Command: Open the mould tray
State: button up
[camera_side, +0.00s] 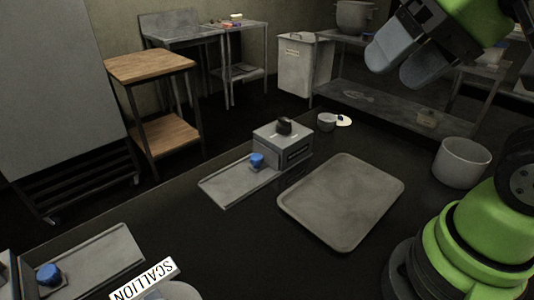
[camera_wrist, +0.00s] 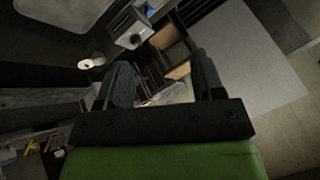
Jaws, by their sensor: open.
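In the side view a small grey metal box (camera_side: 282,147) with a black knob on top stands on the dark counter. A flat grey plate (camera_side: 232,184) with a raised rim extends from its left side, with a blue knob (camera_side: 257,160) by the box. I cannot tell for sure which part is the mould tray. A similar plate (camera_side: 95,262) with a blue knob (camera_side: 49,274) lies at the lower left, partly cut off. My gripper (camera_side: 404,62) is open and empty, high at the upper right, well away from both. Its fingers also frame the wrist view (camera_wrist: 163,80).
A large shallow grey tray (camera_side: 342,200) lies right of the box. A grey pot (camera_side: 461,162) stands farther right, and a small cup (camera_side: 326,121) sits behind the box. Bare counter lies between these.

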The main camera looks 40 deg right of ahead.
jog(key=w+r+m+g, duration=0.2)
jog(key=w+m, duration=0.1)
jog(key=w, duration=0.6)
jog(key=m+g+h, duration=0.2)
jog(key=m+g, duration=0.3)
jog(key=m, duration=0.5)
send_over(257, 157)
notch_tip(257, 157, down, 22)
notch_tip(257, 157, down, 9)
jog(key=shift+w+f, duration=0.1)
jog(key=shift+f, duration=0.1)
